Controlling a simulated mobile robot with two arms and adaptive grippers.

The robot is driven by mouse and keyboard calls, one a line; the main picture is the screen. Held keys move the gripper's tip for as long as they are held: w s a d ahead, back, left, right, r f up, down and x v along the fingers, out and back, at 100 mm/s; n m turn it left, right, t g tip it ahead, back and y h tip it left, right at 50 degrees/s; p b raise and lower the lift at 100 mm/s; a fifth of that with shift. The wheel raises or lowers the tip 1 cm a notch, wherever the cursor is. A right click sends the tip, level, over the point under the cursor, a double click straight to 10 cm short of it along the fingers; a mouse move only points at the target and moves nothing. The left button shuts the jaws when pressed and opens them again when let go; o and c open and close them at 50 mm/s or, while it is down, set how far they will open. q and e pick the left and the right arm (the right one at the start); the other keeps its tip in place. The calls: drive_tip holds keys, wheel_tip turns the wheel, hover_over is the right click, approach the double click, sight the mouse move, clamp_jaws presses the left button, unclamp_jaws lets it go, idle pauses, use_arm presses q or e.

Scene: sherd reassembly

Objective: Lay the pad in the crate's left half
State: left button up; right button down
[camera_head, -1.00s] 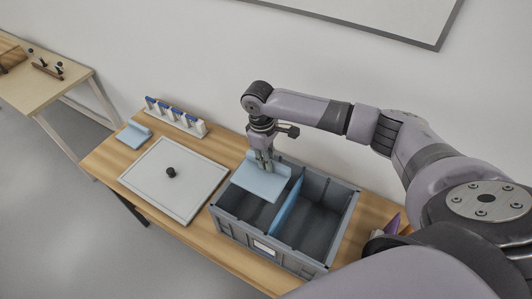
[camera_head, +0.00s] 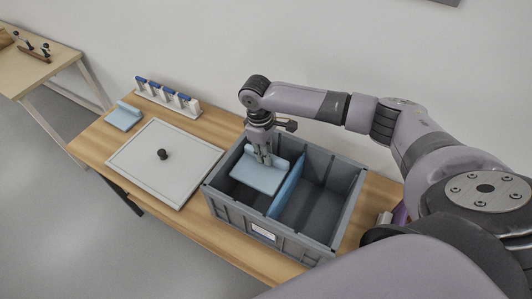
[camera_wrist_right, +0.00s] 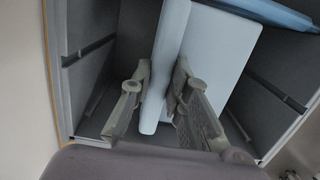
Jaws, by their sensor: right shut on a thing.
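The light blue pad (camera_head: 258,176) is inside the left half of the grey crate (camera_head: 236,222), with a raised lip along its back edge. My right gripper (camera_head: 264,160) is shut on that lip, pointing down into the crate. In the right wrist view the two fingers (camera_wrist_right: 160,98) sit on either side of the pad's lip (camera_wrist_right: 168,60). Whether the pad touches the crate floor is hard to tell. A blue divider (camera_head: 286,188) splits the crate, and its right half is empty. My left gripper is not in view.
A grey lid (camera_head: 150,182) with a black knob lies left of the crate. Behind it stand a white rack (camera_head: 168,98) with blue-topped pieces and another light blue pad (camera_head: 124,117). A purple object (camera_head: 400,213) is right of the crate. Another table (camera_head: 38,68) is at far left.

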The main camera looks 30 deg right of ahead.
drive_tip(key=shift+f+b, duration=4.35)
drive_tip(key=shift+f, duration=1.75)
drive_tip(key=shift+f, duration=0.65)
drive_tip(key=c, duration=1.4)
unclamp_jaws()
drive_tip(key=shift+c, duration=0.2)
wheel_tip(320, 180, up, 12)
drive_tip(key=p, duration=1.2)
drive_tip(key=shift+r+p, duration=0.1)
drive_tip(key=shift+p, duration=0.3)
drive_tip(key=shift+a, duration=0.1)
